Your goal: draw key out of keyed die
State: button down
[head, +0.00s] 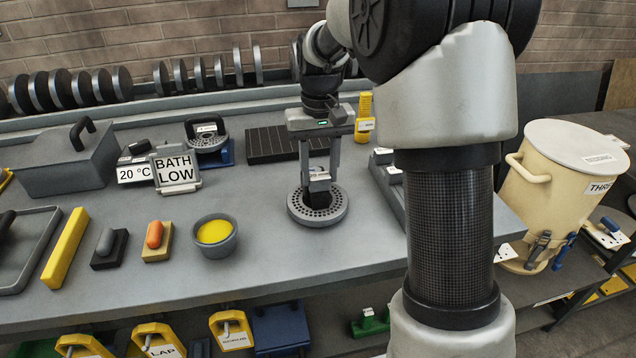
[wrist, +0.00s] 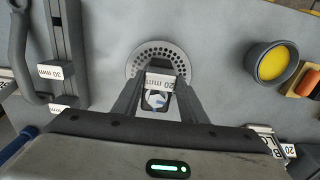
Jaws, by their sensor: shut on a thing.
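The keyed die (head: 300,212) is a round grey plate with a ring of small holes, lying flat on the bench; it also shows in the wrist view (wrist: 143,58). My gripper (head: 319,178) points straight down over the die's middle, and its two fingers are shut on the key (head: 320,187). In the wrist view the key (wrist: 158,82) carries a white "20 mm" label and sits between my fingertips (wrist: 160,92). The key's lower end is over or in the die's centre; I cannot tell how deep it sits, since the fingers and label hide it.
A cup of yellow material (head: 215,236) stands left of the die. A grey long holder (head: 388,180) lies close on the right. A "BATH LOW" sign (head: 175,168) and a lidded grey box (head: 65,160) stand further left. Bare bench lies in front of the die.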

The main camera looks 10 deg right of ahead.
aim_at(320, 175)
jog(key=shift+r+p, duration=2.05)
jog(key=shift+r, duration=0.5)
jog(key=shift+f, duration=0.1)
